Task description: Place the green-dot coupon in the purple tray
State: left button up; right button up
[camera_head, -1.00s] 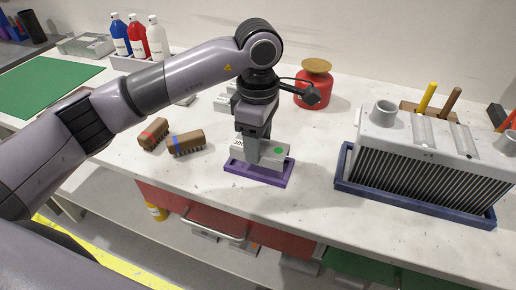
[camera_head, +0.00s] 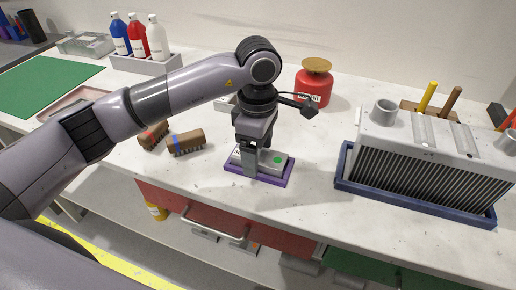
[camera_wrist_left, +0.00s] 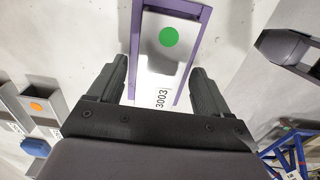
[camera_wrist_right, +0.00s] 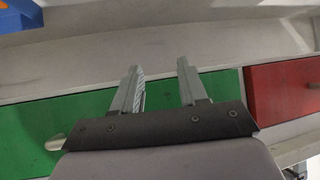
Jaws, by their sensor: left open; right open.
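The green-dot coupon (camera_head: 275,163) is a grey block with a green dot on top. It lies in the purple tray (camera_head: 259,180) near the front edge of the bench. In the left wrist view the coupon (camera_wrist_left: 168,63) sits between the purple tray walls (camera_wrist_left: 196,48) and shows the number 3003. My left gripper (camera_head: 257,167) is open over the coupon's left end, with one finger on either side of it. Its fingers also show in the left wrist view (camera_wrist_left: 160,85). My right gripper (camera_wrist_right: 160,75) is open and empty, in front of green and red drawer fronts.
A radiator-like block (camera_head: 425,160) in a blue tray (camera_head: 410,201) stands to the right. Two brushes (camera_head: 186,142) lie left of the purple tray. A red canister (camera_head: 313,88) and several bottles (camera_head: 136,38) stand behind. An orange-dot piece (camera_wrist_left: 38,106) shows in the left wrist view.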

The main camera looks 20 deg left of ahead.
pick_arm(q)
notch_tip(320, 180, up, 12)
jog(key=shift+r, duration=0.15)
jog(key=shift+s, duration=0.1)
dwell(0.6)
